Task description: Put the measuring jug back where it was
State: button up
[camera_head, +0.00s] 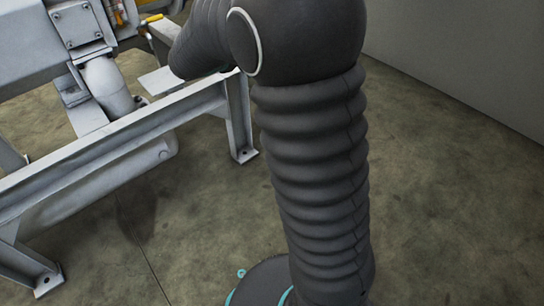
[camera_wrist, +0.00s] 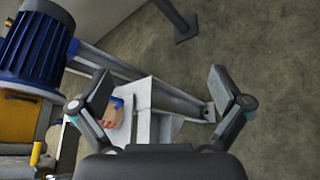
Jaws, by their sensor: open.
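My gripper (camera_wrist: 160,92) is open in the wrist view, its two fingers wide apart with nothing between the pads. A small item with a blue edge and an orange-brown body (camera_wrist: 114,113) shows beside the left finger, partly hidden by it. I cannot tell whether this is the measuring jug. It seems to be by a light grey plate (camera_wrist: 146,104) on the machine frame. No measuring jug is clear in the head view, where my arm covers the middle and my gripper is out of sight.
A grey steel machine frame (camera_head: 120,148) with legs stands at the left of the head view. A blue finned motor (camera_wrist: 37,42) and yellow parts (camera_wrist: 20,122) are at the wrist view's left. The concrete floor (camera_head: 440,190) is clear up to the wall (camera_head: 470,50).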

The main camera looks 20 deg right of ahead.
jog(key=s+d+m+g+y, duration=0.3)
jog(key=s+m, duration=0.6)
jog(key=s, duration=1)
jog(key=s+a+f+m+y, duration=0.1)
jog(key=s+a+m+y, duration=0.3)
jog(key=s, duration=0.4)
jog(key=s+a+f+m+y, duration=0.1)
jog(key=s+a+m+y, duration=0.3)
jog(key=s+a, duration=0.3)
jog(key=shift+s, duration=0.85)
jog(key=shift+f, duration=0.1)
